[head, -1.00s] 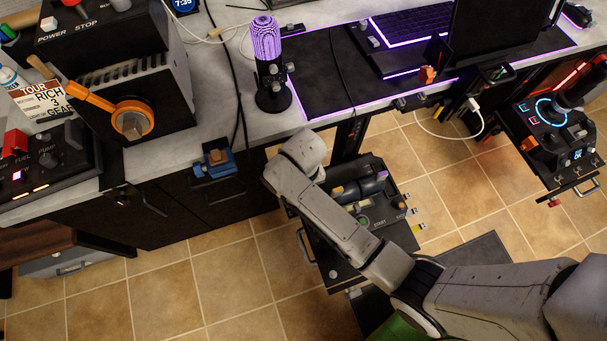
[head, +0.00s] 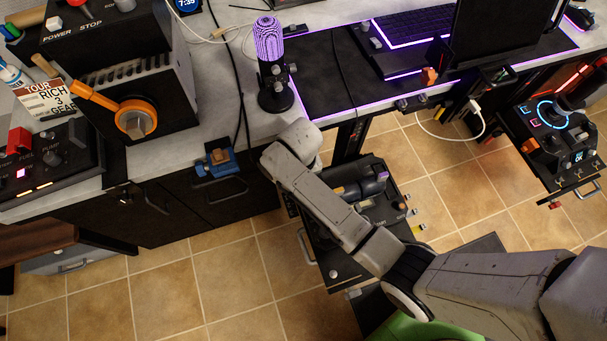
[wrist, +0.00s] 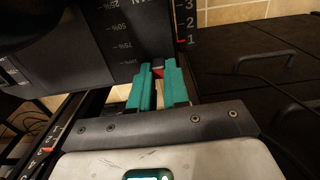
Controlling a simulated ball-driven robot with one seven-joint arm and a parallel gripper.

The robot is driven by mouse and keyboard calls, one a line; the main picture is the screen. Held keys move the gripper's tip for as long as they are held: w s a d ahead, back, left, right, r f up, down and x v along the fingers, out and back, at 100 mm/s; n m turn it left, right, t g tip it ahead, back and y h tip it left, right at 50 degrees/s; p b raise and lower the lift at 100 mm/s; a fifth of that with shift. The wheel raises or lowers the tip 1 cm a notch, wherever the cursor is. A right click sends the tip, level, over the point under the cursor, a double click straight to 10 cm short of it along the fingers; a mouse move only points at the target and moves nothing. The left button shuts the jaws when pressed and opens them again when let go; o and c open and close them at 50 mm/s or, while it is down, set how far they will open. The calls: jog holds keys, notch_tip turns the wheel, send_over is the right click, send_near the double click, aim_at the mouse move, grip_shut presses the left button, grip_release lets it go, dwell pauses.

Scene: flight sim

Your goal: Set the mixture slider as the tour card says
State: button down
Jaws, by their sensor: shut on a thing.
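The tour card (head: 50,112) stands at the left of the desk in the head view, reading "TOUR", "RICH", "3" and "GEAR", with its lower part cut off. In the wrist view my gripper (wrist: 158,72), with green fingers, is shut on a small red knob (wrist: 158,73). The fingers hide most of the knob and its slot. A black panel (wrist: 85,50) beside it carries percent marks, and a scale (wrist: 186,24) with 3, 2 and 1 is to the right. I cannot read the slider's exact setting. In the head view my gripper is hidden behind my arm.
A black box with an orange lever (head: 98,100) stands on the desk near a purple-topped microphone (head: 270,60). A black control unit (head: 345,255) lies partly under my arm. Dark drawers (head: 165,210) line the desk front. Tiled floor (head: 220,280) is open at the lower left.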

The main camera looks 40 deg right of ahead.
jog(key=shift+w, duration=0.15)
jog(key=c, duration=1.1)
grip_release()
jog(key=shift+r, duration=0.15)
notch_tip(320, 180, up, 10)
jog(key=shift+r+p, duration=0.25)
jog(key=shift+p, duration=0.65)
